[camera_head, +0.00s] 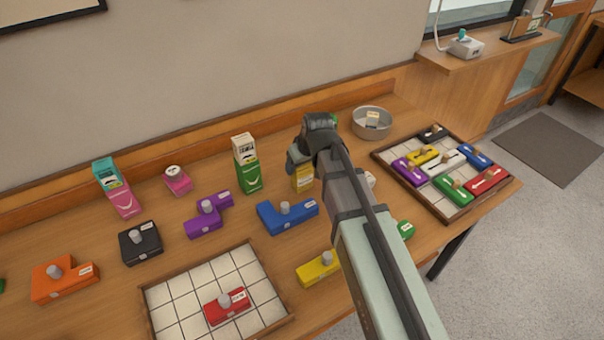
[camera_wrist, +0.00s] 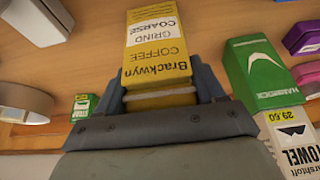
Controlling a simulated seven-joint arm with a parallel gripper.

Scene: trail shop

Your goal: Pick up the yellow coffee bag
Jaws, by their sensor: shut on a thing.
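The yellow coffee bag (camera_wrist: 158,62) fills the upper middle of the wrist view, with "Brackwyn coffee" and a white "coarse grind" label on it. My gripper (camera_wrist: 160,95) is shut on it, with a finger on each side of the bag. In the head view the bag (camera_head: 303,178) shows below my gripper (camera_head: 303,160), partly hidden behind it. I cannot tell whether the bag touches the table.
A green box (camera_head: 248,178) stands just left of the bag, with a blue block (camera_head: 290,215) in front. A metal bowl (camera_head: 371,124) is at the back right. A tray of coloured blocks (camera_head: 385,155) lies right; a gridded tray (camera_head: 165,295) lies front left.

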